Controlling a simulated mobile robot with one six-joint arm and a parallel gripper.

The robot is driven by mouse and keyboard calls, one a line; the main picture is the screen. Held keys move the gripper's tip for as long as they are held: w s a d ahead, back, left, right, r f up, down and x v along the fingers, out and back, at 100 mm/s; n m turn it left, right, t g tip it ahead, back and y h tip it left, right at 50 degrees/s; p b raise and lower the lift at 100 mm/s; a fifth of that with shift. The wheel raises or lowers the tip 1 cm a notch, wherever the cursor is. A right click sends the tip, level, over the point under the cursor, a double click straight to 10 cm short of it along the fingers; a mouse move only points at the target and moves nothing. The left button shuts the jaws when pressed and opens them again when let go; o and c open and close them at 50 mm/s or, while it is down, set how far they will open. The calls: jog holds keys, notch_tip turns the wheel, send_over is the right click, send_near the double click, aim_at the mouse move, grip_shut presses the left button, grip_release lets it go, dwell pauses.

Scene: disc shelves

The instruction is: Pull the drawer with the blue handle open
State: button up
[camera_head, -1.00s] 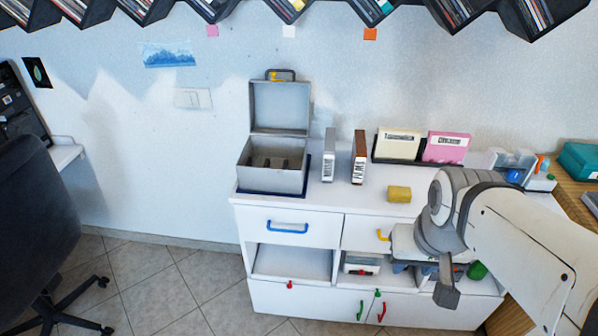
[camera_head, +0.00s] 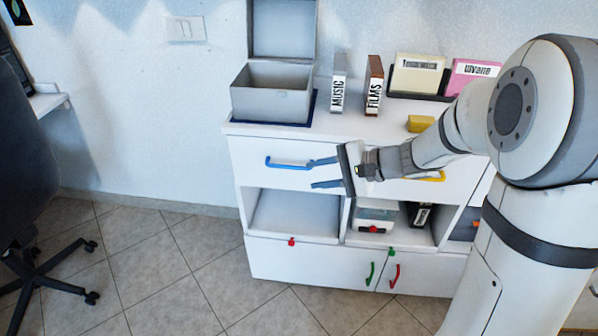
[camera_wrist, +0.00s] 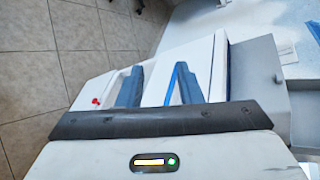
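The blue handle (camera_head: 285,163) is on the front of the upper left drawer (camera_head: 262,180) of the white cabinet, and the drawer looks shut. My gripper (camera_head: 311,174) is open and empty, in front of the right part of this drawer. Its blue fingers point left, one above the other, with the upper fingertip near the handle's right end in the picture. In the wrist view my gripper's fingers (camera_wrist: 160,68) stand apart, and a strip of the blue handle (camera_wrist: 171,92) shows beside the right finger. I cannot tell whether they touch.
A yellow handle (camera_head: 431,177) is on the drawer to the right, partly behind my arm. An open grey box (camera_head: 270,103) stands on the cabinet top. Below the drawer is an open compartment (camera_head: 292,217). A dark chair (camera_head: 35,160) is at the left; the floor between is clear.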

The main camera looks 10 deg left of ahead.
aim_at(295, 168)
jog(key=w+f+m+t+y+b, duration=0.2)
jog(key=w+f+m+t+b, duration=0.1)
jog(key=w+f, duration=0.35)
jog(key=x, duration=0.2)
jog(key=b+x, duration=0.1)
jog(key=x, duration=0.5)
jog(key=shift+w+a+r, duration=0.1)
jog(key=shift+w+r, duration=0.2)
jog(key=shift+r, duration=0.1)
grip_shut()
